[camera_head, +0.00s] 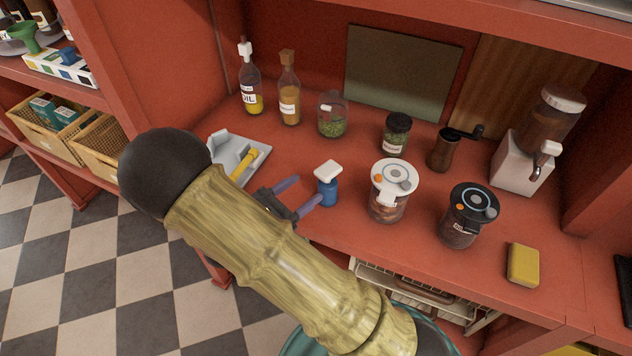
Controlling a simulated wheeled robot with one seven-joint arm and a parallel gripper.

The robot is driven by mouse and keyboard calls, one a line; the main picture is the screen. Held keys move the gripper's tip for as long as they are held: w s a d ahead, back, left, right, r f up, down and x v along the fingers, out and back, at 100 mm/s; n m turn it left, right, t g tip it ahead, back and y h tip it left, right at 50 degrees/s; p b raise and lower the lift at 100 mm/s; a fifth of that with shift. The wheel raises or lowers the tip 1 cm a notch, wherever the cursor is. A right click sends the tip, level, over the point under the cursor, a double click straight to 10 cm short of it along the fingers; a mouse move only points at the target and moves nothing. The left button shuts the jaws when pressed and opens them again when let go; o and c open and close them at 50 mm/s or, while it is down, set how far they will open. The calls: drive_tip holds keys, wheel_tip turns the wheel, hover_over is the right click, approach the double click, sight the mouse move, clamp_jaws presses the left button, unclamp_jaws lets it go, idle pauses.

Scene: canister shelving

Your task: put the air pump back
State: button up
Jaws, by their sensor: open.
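The air pump appears to be the small blue piece with a white top (327,185), standing upright on the red shelf. My gripper (308,190) is open, its two purple-grey fingers pointing right toward the blue piece. The fingertips are close to its left side; I cannot tell if they touch it. A light grey tray (225,147) with a yellow tool (245,162) in it lies left of my gripper, partly hidden by my arm. A clear canister with a white lid (394,176) and one with a black lid (473,203) stand to the right.
Behind stand an oil bottle (250,85), a second bottle (289,92), two jars (332,115) (396,134) and a hand grinder (447,148). A white grinder machine (522,160) stands at right. A yellow sponge (523,264) lies near the front edge. A wire rack (375,276) is below.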

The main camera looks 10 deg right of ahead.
drive_tip(key=shift+s+a, duration=0.4)
drive_tip(key=shift+a, duration=0.2)
